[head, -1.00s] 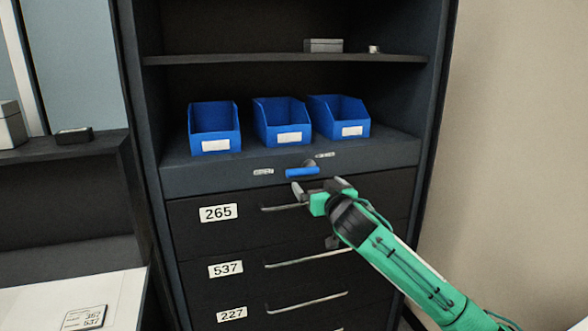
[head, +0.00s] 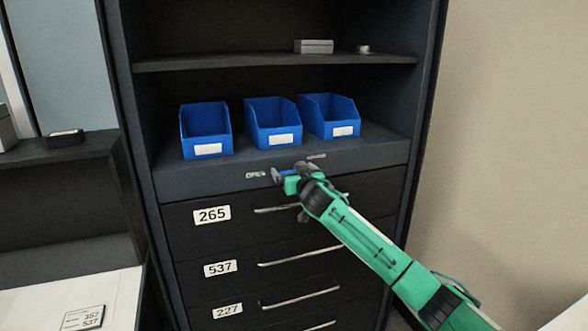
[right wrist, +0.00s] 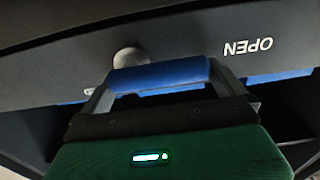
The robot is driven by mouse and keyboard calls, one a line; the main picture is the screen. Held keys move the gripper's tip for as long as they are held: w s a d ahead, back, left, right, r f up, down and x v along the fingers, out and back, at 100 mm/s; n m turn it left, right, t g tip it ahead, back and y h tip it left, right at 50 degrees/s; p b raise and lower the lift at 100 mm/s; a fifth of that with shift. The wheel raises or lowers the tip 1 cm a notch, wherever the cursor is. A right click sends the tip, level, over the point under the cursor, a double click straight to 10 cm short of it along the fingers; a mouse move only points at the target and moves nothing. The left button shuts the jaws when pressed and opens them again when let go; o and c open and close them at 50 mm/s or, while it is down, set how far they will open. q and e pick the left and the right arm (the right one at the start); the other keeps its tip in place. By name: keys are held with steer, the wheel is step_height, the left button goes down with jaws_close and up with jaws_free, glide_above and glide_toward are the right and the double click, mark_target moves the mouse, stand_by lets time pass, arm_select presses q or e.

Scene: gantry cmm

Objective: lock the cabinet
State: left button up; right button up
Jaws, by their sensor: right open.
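The dark cabinet (head: 185,182) fills the middle of the head view. Its lock handle, a blue bar (head: 288,173), sits on the front strip above the drawers, mostly hidden by my right gripper (head: 291,171). In the right wrist view the blue handle (right wrist: 158,77) lies between the two open fingers, beside a round silver boss (right wrist: 127,57). I cannot tell whether the fingers touch it. An OPEN label (head: 256,175) is left of the handle, and another label (head: 316,156), too small to read, is up to its right. My left gripper is out of view.
Three blue bins (head: 273,124) stand on the ledge above the handle. Shut drawers with bar handles lie below, the top one (head: 235,232) marked 265. A side counter (head: 115,300) with a card (head: 83,318) is at left. A plain wall is at right.

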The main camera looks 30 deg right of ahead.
steer(key=shift+w, duration=0.1)
steer(key=c, duration=1)
steer(key=shift+c, duration=0.2)
